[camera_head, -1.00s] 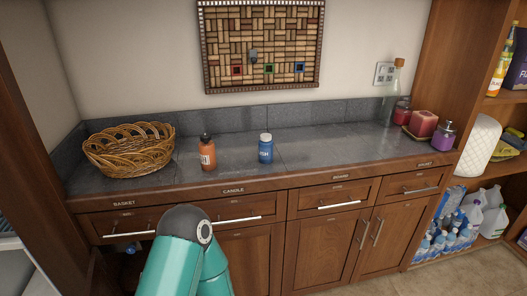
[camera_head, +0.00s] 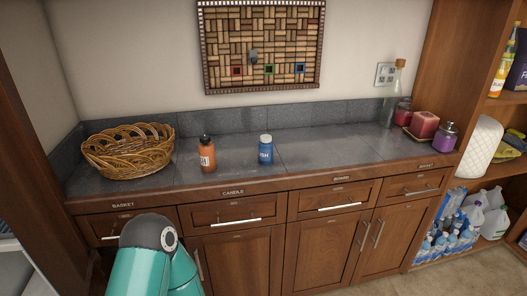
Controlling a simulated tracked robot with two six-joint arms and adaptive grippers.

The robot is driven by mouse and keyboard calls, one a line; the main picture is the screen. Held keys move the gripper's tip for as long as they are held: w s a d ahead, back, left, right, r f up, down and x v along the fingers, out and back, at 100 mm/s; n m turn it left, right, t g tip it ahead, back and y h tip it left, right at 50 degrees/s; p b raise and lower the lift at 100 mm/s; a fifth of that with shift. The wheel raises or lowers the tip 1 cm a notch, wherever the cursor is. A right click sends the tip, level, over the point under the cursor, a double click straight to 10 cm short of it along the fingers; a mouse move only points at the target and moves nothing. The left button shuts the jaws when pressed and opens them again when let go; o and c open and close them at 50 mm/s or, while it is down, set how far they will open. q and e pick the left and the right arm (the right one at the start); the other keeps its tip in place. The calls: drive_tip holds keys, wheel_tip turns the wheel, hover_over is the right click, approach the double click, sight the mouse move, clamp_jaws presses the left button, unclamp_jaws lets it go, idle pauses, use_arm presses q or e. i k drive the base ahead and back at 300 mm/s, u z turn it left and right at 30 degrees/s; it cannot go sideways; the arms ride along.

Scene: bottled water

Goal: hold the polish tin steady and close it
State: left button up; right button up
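A small blue container (camera_head: 265,152) with a white top stands upright on the dark counter, near its middle. Its label is partly readable and seems to end in "ISH", so it may be the polish tin. The white top sits on it; I cannot tell whether it is fully closed. An orange-brown bottle (camera_head: 207,155) with a dark top stands upright to its left. A teal link of one of my arms shows at the bottom left, in front of the drawers. Neither gripper is in view, and nothing visible touches the blue container.
A wicker basket (camera_head: 105,165) sits at the counter's left end. A glass bottle (camera_head: 392,100), a red candle (camera_head: 424,124) and a purple jar (camera_head: 445,137) stand at the right end. The counter (camera_head: 330,150) between the blue container and these is clear. Shelves with bottles are at far right.

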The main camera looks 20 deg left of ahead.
sight(266, 150)
drive_tip(key=u, duration=0.05)
drive_tip(key=i, duration=0.9)
drive_tip(key=z, duration=0.05)
